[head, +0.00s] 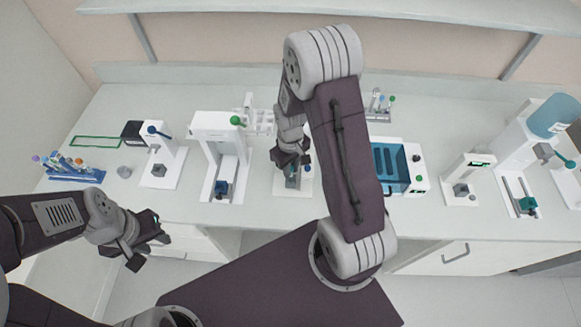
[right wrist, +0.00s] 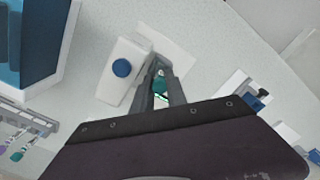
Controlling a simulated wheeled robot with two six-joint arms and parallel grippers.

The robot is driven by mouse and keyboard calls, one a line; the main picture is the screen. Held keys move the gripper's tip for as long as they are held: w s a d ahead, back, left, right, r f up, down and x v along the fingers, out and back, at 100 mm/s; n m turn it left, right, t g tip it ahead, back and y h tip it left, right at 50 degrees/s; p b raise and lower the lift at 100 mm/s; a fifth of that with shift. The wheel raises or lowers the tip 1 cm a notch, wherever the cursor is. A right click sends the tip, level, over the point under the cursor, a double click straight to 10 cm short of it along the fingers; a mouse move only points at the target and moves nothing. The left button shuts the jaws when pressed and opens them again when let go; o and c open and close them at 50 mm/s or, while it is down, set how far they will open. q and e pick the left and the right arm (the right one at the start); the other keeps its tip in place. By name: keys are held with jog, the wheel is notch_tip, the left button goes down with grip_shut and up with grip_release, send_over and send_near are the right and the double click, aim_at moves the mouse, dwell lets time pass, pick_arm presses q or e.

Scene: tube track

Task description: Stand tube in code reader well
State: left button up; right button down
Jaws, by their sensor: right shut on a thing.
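My right gripper (right wrist: 160,88) is shut on a tube (right wrist: 160,84), of which a small green-teal part shows between the fingers. In the head view the right gripper (head: 291,168) is low over a white station (head: 287,192) with a grey block, and the arm covers much of it. In the right wrist view a white housing with a blue knob (right wrist: 122,68) stands beside the fingertips. I cannot tell whether the tube's lower end is in a well. My left gripper (head: 148,242) is open and empty in front of the bench's left part.
A blue rack (head: 75,177) with several tubes is at the far left. White stations stand on both sides: a gantry (head: 218,122) to the left and a teal-lidded box (head: 388,168) close on the right. A small tube rack (head: 378,116) is behind. Bare bench separates the stations.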

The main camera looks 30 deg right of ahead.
jog(key=c, duration=1.3)
grip_release()
jog(key=shift+o, duration=0.2)
notch_tip(320, 180, up, 9)
jog(key=shift+b, duration=0.4)
